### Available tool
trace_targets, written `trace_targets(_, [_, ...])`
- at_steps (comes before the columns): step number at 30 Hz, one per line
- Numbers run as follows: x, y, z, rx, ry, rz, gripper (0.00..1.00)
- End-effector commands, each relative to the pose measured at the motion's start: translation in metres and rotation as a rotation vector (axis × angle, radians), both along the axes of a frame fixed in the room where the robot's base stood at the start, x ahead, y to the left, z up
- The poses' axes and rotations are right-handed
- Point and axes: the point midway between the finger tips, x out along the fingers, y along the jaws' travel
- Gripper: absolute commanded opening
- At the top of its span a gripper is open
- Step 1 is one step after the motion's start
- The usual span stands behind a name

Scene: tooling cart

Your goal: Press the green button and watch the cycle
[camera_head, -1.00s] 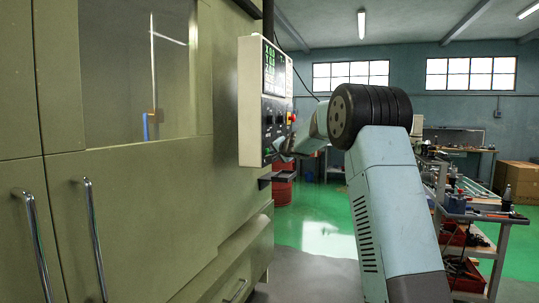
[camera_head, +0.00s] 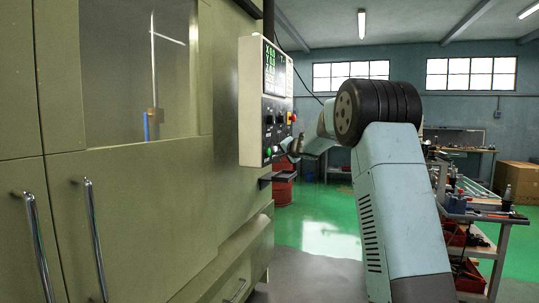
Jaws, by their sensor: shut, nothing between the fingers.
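The control panel (camera_head: 249,110) is a pale box on the side of the green machine, with a lit green readout (camera_head: 270,68) at its top. The green button (camera_head: 268,152) shows bright near the panel's bottom edge, with a small reddish button beside it. My gripper (camera_head: 287,147) is shut and empty, small in view, just right of the panel's lower edge. A small gap seems to lie between it and the green button; contact with the panel is hard to tell. Through the machine window (camera_head: 115,70) a tan and blue part (camera_head: 152,124) shows.
A red and yellow stop knob (camera_head: 292,117) sits on the panel above my gripper. A tray-like ledge (camera_head: 277,177) juts out below the panel. A tooling cart (camera_head: 480,215) stands at the right. The green floor (camera_head: 325,235) between is clear.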

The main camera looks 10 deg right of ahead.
Motion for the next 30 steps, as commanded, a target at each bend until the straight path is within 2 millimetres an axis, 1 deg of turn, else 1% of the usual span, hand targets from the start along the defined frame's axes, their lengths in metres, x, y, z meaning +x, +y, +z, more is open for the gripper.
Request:
trace_targets(3, [-0.006, -0.009, 0.000, 0.000, 0.000, -0.001, 0.00])
trace_targets(13, [-0.019, -0.030, 0.000, 0.000, 0.000, 0.000, 0.00])
trace_targets(30, [-0.020, -0.031, 0.000, 0.000, 0.000, 0.000, 0.00])
